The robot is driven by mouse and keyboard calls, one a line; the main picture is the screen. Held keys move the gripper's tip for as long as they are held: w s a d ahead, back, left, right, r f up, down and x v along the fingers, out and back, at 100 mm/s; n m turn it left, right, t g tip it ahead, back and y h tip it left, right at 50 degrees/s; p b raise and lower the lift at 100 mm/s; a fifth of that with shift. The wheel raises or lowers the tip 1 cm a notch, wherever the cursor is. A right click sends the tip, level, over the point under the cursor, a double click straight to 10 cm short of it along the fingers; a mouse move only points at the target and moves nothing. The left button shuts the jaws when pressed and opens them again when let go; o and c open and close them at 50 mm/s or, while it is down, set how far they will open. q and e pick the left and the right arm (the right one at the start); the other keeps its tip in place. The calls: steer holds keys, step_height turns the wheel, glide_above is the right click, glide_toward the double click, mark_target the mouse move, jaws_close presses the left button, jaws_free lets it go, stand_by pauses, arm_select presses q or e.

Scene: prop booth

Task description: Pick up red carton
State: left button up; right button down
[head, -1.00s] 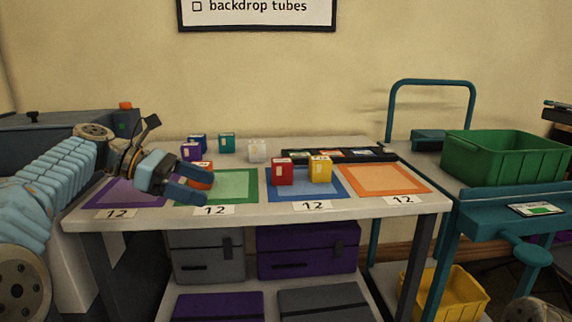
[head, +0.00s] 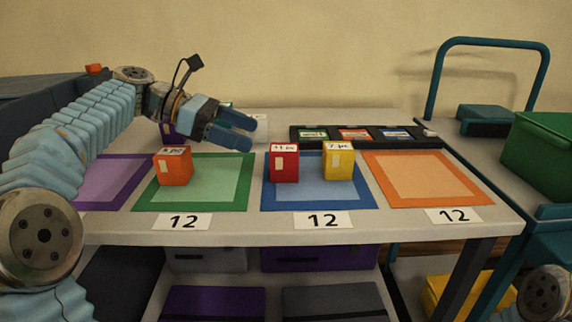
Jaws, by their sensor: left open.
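The red carton (head: 284,164) stands upright on the left part of the blue-bordered mat (head: 320,203), with a white label on its front and a printed top. My left gripper (head: 250,133) is open and empty, up and to the left of the red carton and apart from it, with its fingers pointing right. It hides part of the cartons at the back of the table. My right gripper is not in view.
A yellow carton (head: 339,161) stands close to the right of the red one. An orange carton (head: 173,167) stands on the green-bordered mat (head: 190,205). A dark tray (head: 365,143) lies behind. The orange mat (head: 425,180) is empty. A green bin (head: 543,155) stands at right.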

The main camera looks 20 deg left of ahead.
mark_target(279, 148)
arm_select(q)
steer(key=x, duration=0.3)
steer(key=shift+d+f, duration=0.15)
steer(key=x, duration=0.1)
steer(key=b+x, duration=0.1)
steer(key=x, duration=0.1)
steer(key=b+x, duration=0.1)
steer(key=shift+s+d+f, duration=0.2)
steer(key=shift+d+f, duration=0.1)
steer(key=shift+w+d, duration=0.1)
steer(key=shift+d, duration=0.15)
steer(key=shift+c, duration=0.4)
steer(key=c, duration=1)
steer(key=shift+c, duration=0.2)
